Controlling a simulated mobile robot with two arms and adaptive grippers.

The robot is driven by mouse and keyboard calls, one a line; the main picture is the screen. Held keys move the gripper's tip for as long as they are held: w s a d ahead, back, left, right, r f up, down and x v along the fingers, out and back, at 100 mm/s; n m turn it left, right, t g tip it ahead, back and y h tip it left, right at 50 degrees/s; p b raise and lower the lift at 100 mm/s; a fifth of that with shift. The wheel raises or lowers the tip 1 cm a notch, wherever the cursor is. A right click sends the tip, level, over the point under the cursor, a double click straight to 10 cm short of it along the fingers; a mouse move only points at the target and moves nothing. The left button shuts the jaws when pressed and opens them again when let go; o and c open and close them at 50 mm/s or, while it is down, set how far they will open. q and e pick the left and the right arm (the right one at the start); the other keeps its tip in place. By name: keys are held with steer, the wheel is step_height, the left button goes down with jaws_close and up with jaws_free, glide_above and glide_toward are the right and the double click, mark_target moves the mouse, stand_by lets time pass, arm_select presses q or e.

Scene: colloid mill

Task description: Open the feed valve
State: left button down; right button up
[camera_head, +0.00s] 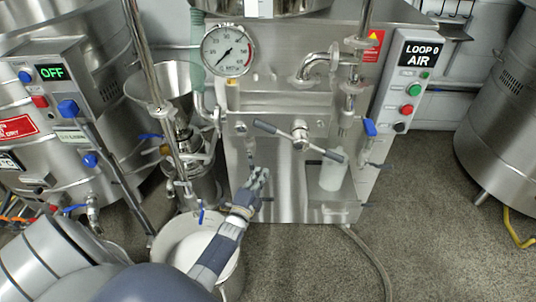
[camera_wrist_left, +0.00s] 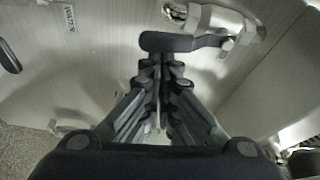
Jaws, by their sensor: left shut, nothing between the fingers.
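My left gripper (camera_head: 262,172) is in front of the lower steel front of the mill cabinet (camera_head: 285,185), fingers pointing at it. In the left wrist view its fingertips (camera_wrist_left: 160,65) are together with nothing between them. A dark lever handle (camera_wrist_left: 168,42) lies crosswise just beyond the fingertips, joined to a metal valve body (camera_wrist_left: 215,18) at its right. I cannot tell whether the fingers touch the lever. No label shows which valve is the feed valve. A long two-armed black handle (camera_head: 275,131) sits above the gripper in the head view. My right gripper is not in view.
A steel funnel (camera_head: 158,80) and pipes are to the left. A pressure gauge (camera_head: 228,50) is above. A control box (camera_head: 406,80) reads "LOOP 0 AIR". The floor at the right front is mostly clear apart from a hose (camera_head: 372,255).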

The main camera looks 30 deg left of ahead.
arm_select(q)
steer(key=shift+s+a+f, duration=0.15)
steer(key=shift+a, duration=0.2)
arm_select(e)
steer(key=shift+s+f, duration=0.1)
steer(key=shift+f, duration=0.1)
arm_select(q)
steer(key=shift+s+a, duration=0.1)
steer(key=shift+f, duration=0.1)
